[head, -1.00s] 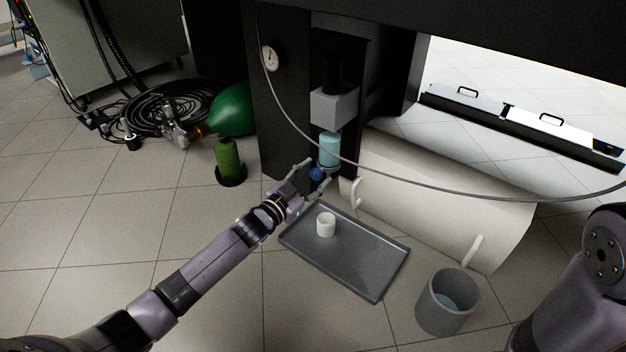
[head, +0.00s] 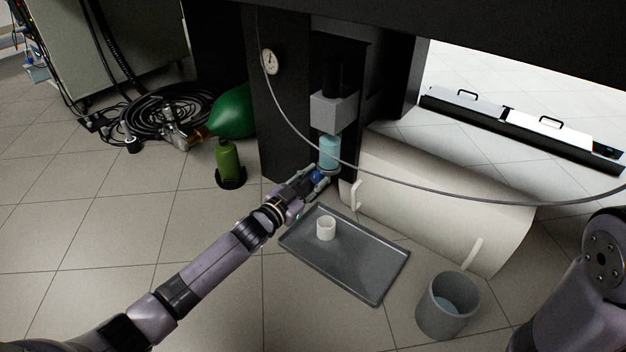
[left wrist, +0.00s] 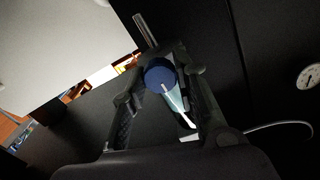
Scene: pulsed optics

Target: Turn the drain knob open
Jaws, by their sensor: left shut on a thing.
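The blue drain knob (head: 316,176) sits just below a pale blue clear bowl (head: 329,150) under a grey block on the dark cabinet. My left gripper (head: 318,178) reaches in from the left and is shut on the knob. In the left wrist view the round blue knob (left wrist: 160,73) shows between the two fingers of the left gripper (left wrist: 163,75), with the pale blue bowl (left wrist: 176,101) partly seen behind it. My right gripper is out of view; only part of my right arm shows at the lower right.
A grey tray (head: 330,267) with a white cup (head: 326,228) lies on the floor below. A grey bucket (head: 447,304) holding bluish liquid stands to the right. A green bottle (head: 228,162) stands at left. A grey hose (head: 400,187) hangs across the front.

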